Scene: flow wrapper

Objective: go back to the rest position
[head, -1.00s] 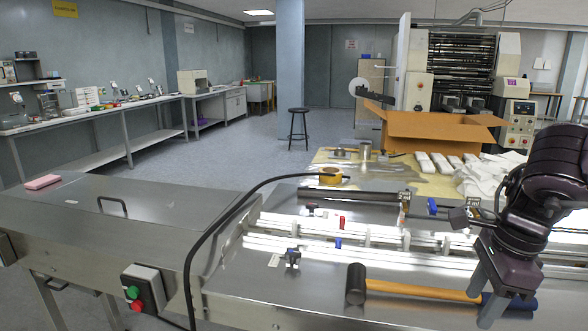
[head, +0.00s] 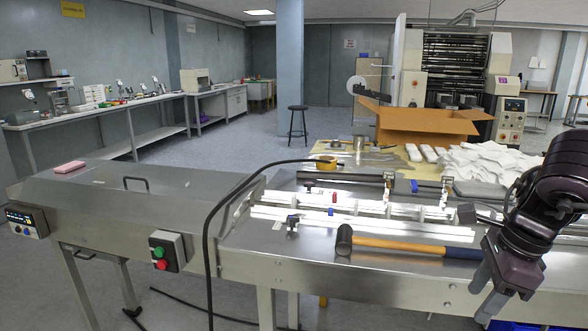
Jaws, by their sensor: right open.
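My right gripper (head: 484,299) is at the lower right of the head view, pointing down, open and with nothing seen between its fingers. In the picture it overlaps the front edge of the steel flow wrapper (head: 375,267). A mallet with a black head (head: 344,240) and a yellow and dark blue handle (head: 415,247) lies on the wrapper's top, left of the gripper and apart from it. My left gripper is not in view.
A pink block (head: 69,167) lies on the wrapper's left cover. A black cable (head: 207,250) hangs over its front. A green and red button box (head: 165,251) sticks out in front. Behind stand a table with white cloths (head: 490,163) and an open cardboard box (head: 425,125).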

